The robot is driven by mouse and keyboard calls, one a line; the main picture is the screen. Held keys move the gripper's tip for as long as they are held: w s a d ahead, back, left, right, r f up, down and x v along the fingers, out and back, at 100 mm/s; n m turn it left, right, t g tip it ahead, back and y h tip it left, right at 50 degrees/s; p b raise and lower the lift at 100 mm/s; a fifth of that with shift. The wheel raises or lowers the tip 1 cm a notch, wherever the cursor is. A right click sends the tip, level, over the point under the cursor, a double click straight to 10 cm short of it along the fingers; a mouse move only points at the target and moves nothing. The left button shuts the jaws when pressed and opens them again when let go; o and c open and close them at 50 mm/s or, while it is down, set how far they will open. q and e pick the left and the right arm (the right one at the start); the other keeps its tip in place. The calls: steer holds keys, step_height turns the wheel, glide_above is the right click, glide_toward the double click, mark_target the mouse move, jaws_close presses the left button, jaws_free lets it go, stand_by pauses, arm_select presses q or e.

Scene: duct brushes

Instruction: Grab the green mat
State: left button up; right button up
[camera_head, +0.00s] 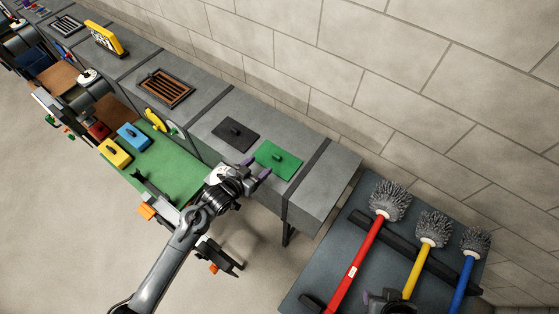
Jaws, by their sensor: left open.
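A small flat green square with a dark handle-like piece (278,160) lies on top of the grey duct near its right end. A larger green sheet (180,178) lies lower left, beside the duct, with other pieces on it. Which of the two is the green mat, I cannot tell. My left gripper (257,168) is open, with its purple fingertips at the lower left edge of the small green square. Nothing shows between the fingers. Whether they touch the square is unclear. A dark part at the bottom edge (388,302) may be my right gripper; its fingers are not clear.
A black square with a handle (235,135) lies left of the small green one. A yellow panel (115,152) and a blue panel (133,136) lie on the green sheet. Red, yellow and blue brushes (355,262) rest on a dark table at lower right. A block wall stands behind.

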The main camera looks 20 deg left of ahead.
mark_target(276, 156)
arm_select(q)
steer(key=x, duration=0.3)
steer(key=shift+d+r, duration=0.1)
steer(key=shift+d+p+x, duration=0.2)
steer(key=shift+d+x, duration=0.05)
steer(key=shift+x, duration=0.8)
steer(key=shift+d+p+x, duration=0.2)
steer(key=shift+x, duration=0.85)
steer(key=shift+w+d+f, duration=0.1)
steer(key=shift+w+f, duration=0.15)
steer(key=shift+w, duration=0.1)
steer(key=c, duration=1.2)
steer(key=shift+r, duration=0.1)
